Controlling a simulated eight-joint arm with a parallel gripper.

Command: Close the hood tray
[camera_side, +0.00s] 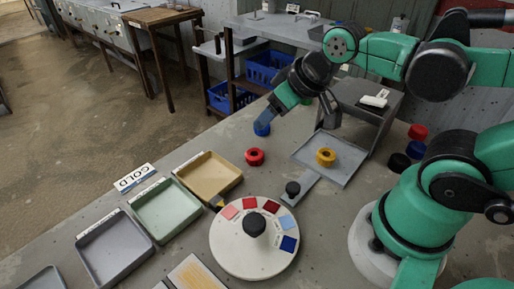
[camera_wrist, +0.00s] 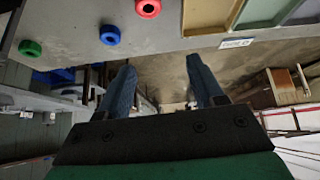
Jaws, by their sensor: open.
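The hood (camera_side: 366,104) is a grey box at the back right with a white item on top. Its flat grey tray (camera_side: 340,174) is pulled out toward the front left. A yellow ring (camera_side: 326,157) sits in the tray. A black knob (camera_side: 292,188) stands on the grey strip at the tray's front. My gripper (camera_side: 297,119) is open and empty, above the bench behind and left of the tray. Both fingers show apart in the wrist view (camera_wrist: 161,78). The hood tray cannot be made out in the wrist view.
A white dial (camera_side: 226,245) with coloured chips stands in front of the tray's knob. A red ring (camera_side: 255,157) and a blue ring (camera_side: 262,130) lie left of the tray. Tan, green and grey bins (camera_side: 181,224) line the left edge. More rings (camera_side: 416,148) lie at right.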

